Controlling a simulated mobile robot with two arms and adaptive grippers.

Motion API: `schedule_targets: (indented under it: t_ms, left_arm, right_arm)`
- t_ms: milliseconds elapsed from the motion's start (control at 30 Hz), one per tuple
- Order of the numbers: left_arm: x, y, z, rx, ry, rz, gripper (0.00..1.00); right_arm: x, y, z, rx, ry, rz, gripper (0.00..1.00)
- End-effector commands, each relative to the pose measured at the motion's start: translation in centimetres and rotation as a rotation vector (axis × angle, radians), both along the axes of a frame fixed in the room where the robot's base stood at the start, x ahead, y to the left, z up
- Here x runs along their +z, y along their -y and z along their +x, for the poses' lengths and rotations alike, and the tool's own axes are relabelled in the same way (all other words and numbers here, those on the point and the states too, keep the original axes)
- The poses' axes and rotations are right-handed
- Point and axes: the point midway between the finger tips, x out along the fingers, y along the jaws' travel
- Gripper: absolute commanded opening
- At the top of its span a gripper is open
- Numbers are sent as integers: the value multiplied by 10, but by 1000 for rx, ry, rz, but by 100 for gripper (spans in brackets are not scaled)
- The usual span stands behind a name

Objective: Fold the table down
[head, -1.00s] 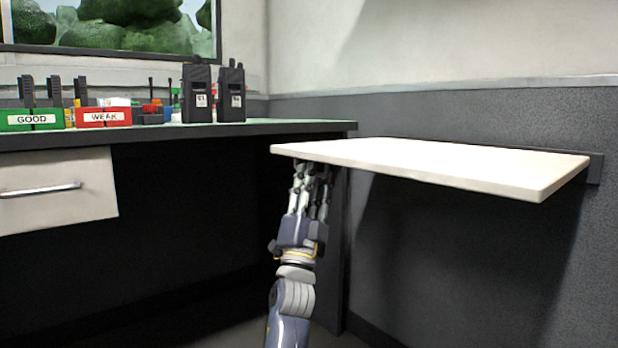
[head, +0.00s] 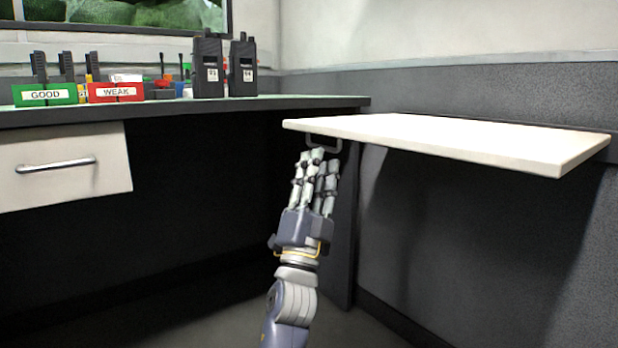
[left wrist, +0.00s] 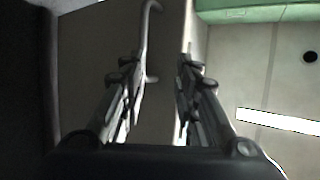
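The white fold-down table (head: 440,138) stands out level from the grey wall at the right. A small dark loop handle (head: 323,144) hangs under its near left corner. My left gripper (head: 317,157) points up just below this handle, with its fingers apart. In the left wrist view, the two fingers of the left gripper (left wrist: 160,70) stand apart with a gap between them. The bent loop (left wrist: 151,40) shows beside the left finger there; I cannot tell whether they touch. My right gripper is in no view.
A desk (head: 270,103) with a drawer (head: 60,165) stands to the left. It carries two radios (head: 208,68) and green GOOD (head: 45,95) and red WEAK (head: 116,92) boxes. The space under the table is free.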

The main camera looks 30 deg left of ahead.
Motion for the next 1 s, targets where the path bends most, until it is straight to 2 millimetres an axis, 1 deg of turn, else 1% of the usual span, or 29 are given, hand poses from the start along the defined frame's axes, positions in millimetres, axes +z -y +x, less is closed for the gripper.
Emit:
schedule_targets:
  t_ms: [33,200,400,567,1000]
  left_arm:
    - [0,2,-9,1,1,3,29]
    - [1,10,-35,0,2,2,29]
    - [1,15,-52,0,3,0,29]
    - [1,16,-57,0,3,0,29]
    - [2,16,-57,0,3,0,29]
  right_arm:
    - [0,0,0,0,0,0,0]
    - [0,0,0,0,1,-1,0]
    - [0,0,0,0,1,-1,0]
    - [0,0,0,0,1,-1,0]
    - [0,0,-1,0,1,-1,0]
